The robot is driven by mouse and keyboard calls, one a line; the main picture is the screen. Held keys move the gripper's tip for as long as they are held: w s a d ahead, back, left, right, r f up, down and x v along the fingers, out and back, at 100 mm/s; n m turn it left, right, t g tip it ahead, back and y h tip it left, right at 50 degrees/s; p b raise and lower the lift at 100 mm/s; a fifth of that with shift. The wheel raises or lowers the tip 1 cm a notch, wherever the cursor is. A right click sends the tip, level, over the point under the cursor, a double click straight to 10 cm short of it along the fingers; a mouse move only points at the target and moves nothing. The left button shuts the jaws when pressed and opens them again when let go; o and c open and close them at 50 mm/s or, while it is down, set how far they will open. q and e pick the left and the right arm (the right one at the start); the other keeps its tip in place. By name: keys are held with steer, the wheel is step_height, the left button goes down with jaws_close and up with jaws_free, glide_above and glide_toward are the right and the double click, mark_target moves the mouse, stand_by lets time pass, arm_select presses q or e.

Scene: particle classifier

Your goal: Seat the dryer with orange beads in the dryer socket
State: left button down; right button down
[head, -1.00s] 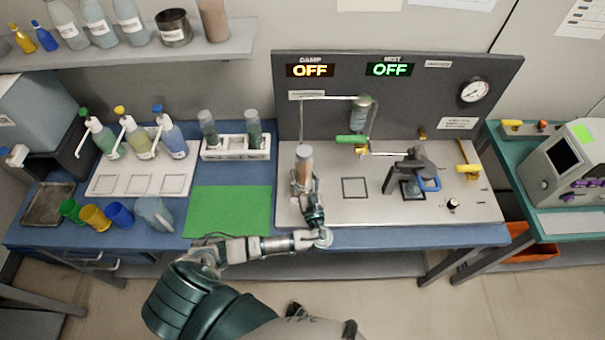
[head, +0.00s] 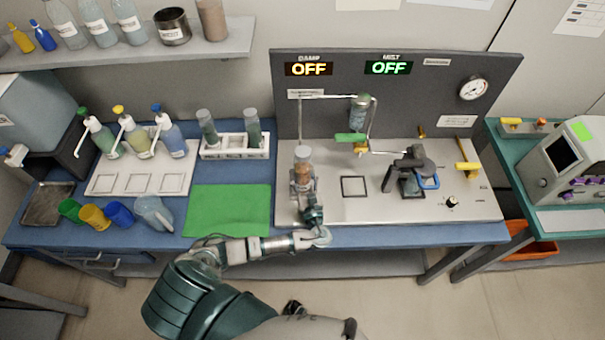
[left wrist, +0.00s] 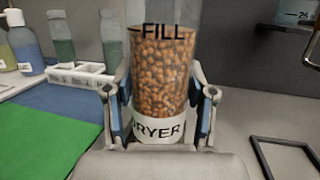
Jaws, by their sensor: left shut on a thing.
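The dryer with orange beads (head: 303,157) is a clear upright cylinder with a white band at its lower end. My left gripper (head: 303,184) is shut around this lower part. In the left wrist view the dryer (left wrist: 162,75) shows "FILL" and "DRYER" lettering, and the gripper's fingers (left wrist: 164,98) press on both its sides. The dryer stands over the left part of the grey rig plate (head: 330,209), below a thin pipe (head: 301,118). I cannot make out the dryer socket; the dryer and gripper may hide it. My right gripper is not in view.
A square outline (head: 354,187) lies right of the dryer. A green-handled valve (head: 351,138) under a clear vessel (head: 359,108) and a dark clamp stand (head: 410,172) are further right. A white rack (head: 236,153) with two dryers and a green mat (head: 228,210) are left.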

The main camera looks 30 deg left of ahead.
mark_target(302, 181)
arm_select(q)
steer(key=shift+f, duration=0.25)
steer(key=shift+a+f+b, duration=0.25)
steer(key=shift+f+b, duration=0.1)
steer(key=shift+f, duration=0.35)
steer(key=shift+d+f, duration=0.1)
steer(key=shift+f, duration=0.05)
steer(key=shift+f, duration=0.15)
steer(key=shift+f+b, duration=0.3)
steer(key=shift+b, duration=0.15)
steer(key=shift+f, duration=0.2)
steer(key=shift+c, duration=1.5)
jaws_free()
